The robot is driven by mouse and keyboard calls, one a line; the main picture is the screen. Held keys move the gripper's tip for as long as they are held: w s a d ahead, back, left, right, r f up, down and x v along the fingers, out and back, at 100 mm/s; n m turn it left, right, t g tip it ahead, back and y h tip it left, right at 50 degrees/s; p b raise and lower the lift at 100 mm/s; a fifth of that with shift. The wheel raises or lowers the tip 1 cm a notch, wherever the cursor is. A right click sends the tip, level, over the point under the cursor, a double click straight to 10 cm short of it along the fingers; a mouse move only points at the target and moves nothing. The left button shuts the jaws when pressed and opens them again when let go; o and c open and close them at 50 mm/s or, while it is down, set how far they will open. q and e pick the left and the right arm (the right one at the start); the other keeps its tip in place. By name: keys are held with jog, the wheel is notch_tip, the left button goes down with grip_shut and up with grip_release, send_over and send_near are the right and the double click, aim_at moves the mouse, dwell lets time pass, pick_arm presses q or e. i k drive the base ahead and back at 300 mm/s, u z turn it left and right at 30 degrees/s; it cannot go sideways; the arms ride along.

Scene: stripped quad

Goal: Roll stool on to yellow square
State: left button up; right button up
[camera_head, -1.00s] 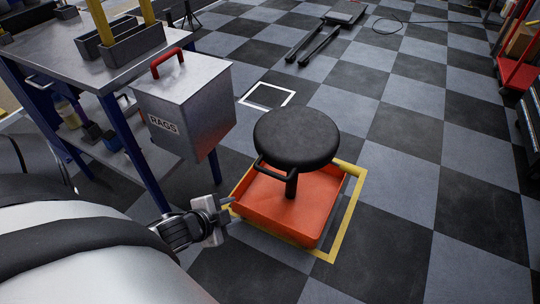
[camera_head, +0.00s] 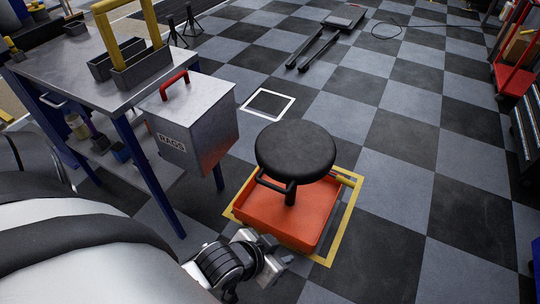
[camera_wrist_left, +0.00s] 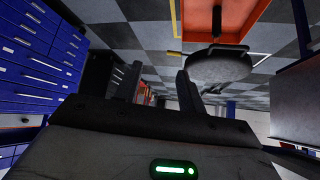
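The stool has a round black seat (camera_head: 295,150), a black post and handle, and an orange square tray base (camera_head: 285,222). In the head view its base stands within the yellow square outline (camera_head: 352,210), with floor showing between tray and line on the right. The tray hides part of the outline. My left gripper (camera_head: 268,252) is low at the tray's front left side; contact is unclear. The left wrist view shows the tray (camera_wrist_left: 215,18), the seat (camera_wrist_left: 220,68) and dark finger shapes (camera_wrist_left: 190,92); the finger gap is unclear. My right gripper is not in view.
A workbench (camera_head: 85,65) with a grey rags bin (camera_head: 195,125) stands left of the stool. A white-outlined square (camera_head: 268,103) lies behind it. A red cart (camera_head: 518,60) is at the far right. Checkered floor is clear to the right. Blue drawers (camera_wrist_left: 40,60) show in the wrist view.

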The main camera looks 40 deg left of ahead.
aim_at(291, 197)
jog(key=u, duration=1.15)
jog(key=k, duration=0.25)
